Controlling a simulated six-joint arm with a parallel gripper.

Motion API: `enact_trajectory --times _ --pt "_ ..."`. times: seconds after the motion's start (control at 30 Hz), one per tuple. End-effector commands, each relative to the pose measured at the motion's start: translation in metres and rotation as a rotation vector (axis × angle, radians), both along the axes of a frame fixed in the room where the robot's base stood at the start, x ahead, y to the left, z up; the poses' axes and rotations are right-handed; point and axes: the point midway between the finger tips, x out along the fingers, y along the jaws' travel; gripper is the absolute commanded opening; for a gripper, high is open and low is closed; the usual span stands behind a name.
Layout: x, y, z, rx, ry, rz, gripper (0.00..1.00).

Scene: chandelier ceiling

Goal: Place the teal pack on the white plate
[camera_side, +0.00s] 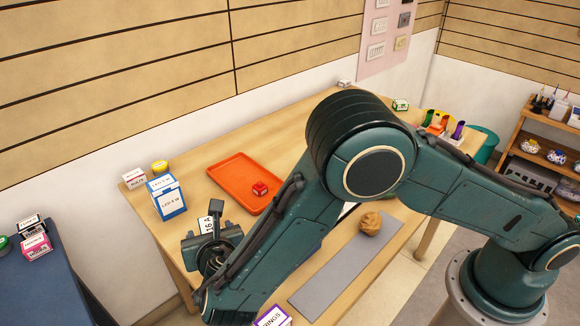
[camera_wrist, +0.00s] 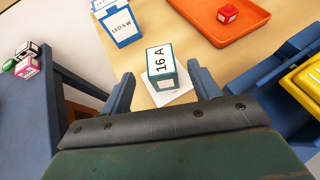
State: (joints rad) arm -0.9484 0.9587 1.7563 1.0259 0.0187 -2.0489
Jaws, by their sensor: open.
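The teal pack (camera_wrist: 162,70), a small box with a white face marked "16 A", stands upright between my gripper's fingers in the wrist view. In the side view the pack (camera_side: 206,225) is partly hidden by my gripper. My gripper (camera_wrist: 163,84) is open, with a finger on each side of the pack and gaps showing. In the side view my gripper (camera_side: 207,244) is low over the table's left end. The white plate (camera_wrist: 178,97) shows as a pale patch under the pack; it appears to rest there. The plate is hidden in the side view.
A blue-and-white LED box (camera_side: 167,197) stands behind the pack. An orange tray (camera_side: 232,172) holds a small red box (camera_side: 260,188). A grey mat (camera_side: 335,271) and a brown lump (camera_side: 370,223) lie to the right. A blue side table (camera_side: 45,285) is at left.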

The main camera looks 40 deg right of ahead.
Motion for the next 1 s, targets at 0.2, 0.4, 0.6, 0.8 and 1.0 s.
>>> enact_trajectory --times 0.2,0.4,0.6,0.8,1.0 --pt "-0.022 0.01 0.014 0.002 -0.002 0.002 0.61" --pt "-0.031 0.013 0.018 0.0 0.0 0.0 0.61" --pt "-0.032 0.013 0.019 0.001 0.0 0.0 0.61" --pt "-0.032 0.013 0.019 0.001 0.0 0.0 0.61" --pt "-0.031 0.013 0.019 0.004 -0.001 -0.003 0.61"
